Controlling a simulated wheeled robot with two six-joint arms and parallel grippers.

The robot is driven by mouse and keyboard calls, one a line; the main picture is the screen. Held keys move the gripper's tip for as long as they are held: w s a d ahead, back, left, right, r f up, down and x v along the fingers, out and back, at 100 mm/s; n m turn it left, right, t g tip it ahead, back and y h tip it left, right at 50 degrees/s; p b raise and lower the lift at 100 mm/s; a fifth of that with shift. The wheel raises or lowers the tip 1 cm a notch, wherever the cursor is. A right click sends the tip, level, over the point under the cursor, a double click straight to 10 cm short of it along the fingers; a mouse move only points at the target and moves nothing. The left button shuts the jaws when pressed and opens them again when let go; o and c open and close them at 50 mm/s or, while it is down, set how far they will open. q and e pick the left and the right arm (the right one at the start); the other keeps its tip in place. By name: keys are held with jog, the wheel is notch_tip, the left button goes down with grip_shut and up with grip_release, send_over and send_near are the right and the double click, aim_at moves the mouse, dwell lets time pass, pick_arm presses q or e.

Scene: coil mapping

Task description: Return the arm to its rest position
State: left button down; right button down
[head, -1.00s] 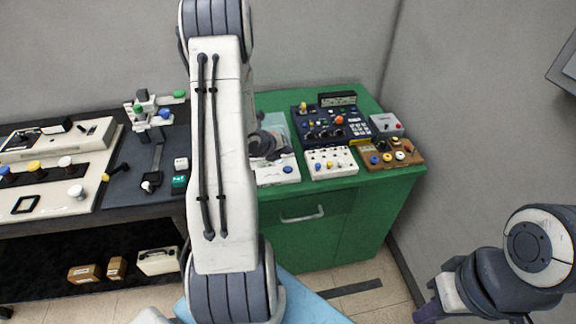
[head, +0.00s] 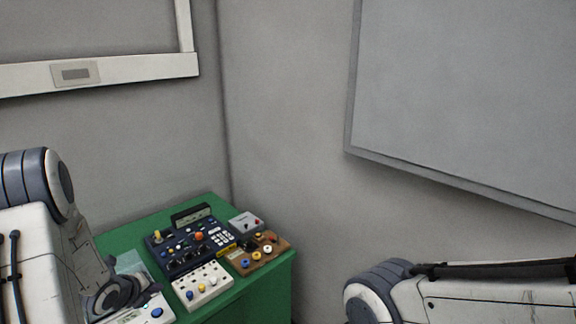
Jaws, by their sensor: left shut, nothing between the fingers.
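My left arm comes in at the left edge. Part of my left gripper (head: 120,291) shows low at the left, in front of the green cabinet's left side. It is shut and empty; its fingertips are hard to make out against the device behind it. My right arm (head: 470,296) crosses the lower right corner, and its gripper is out of view.
The green cabinet (head: 278,298) stands in the corner. On it are a dark blue control box (head: 186,255), a white panel with knobs (head: 202,287), a brown terminal board (head: 257,254) and a small grey box (head: 246,223). A large board (head: 465,95) hangs on the right wall.

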pick_arm(q)
jog(key=s+d+r+n+g, duration=0.2)
jog(key=d+r+n, duration=0.3)
jog(key=d, duration=0.7)
jog(key=s+d+r+n+g, duration=0.25)
jog(key=d+r+n, duration=0.25)
jog(key=d, duration=0.6)
jog(key=s+d+r+n+g, duration=0.1)
jog(key=s+d+n, duration=0.1)
jog(key=s+d, duration=0.2)
jog(key=s+d+r+n+g+h, duration=0.1)
jog(key=s+d+n, duration=0.2)
jog(key=s, duration=0.8)
jog(key=s+d+r+n+g, duration=0.2)
jog(key=s+d+n, duration=0.1)
jog(key=s+d, duration=0.3)
jog(key=shift+s, duration=1.05)
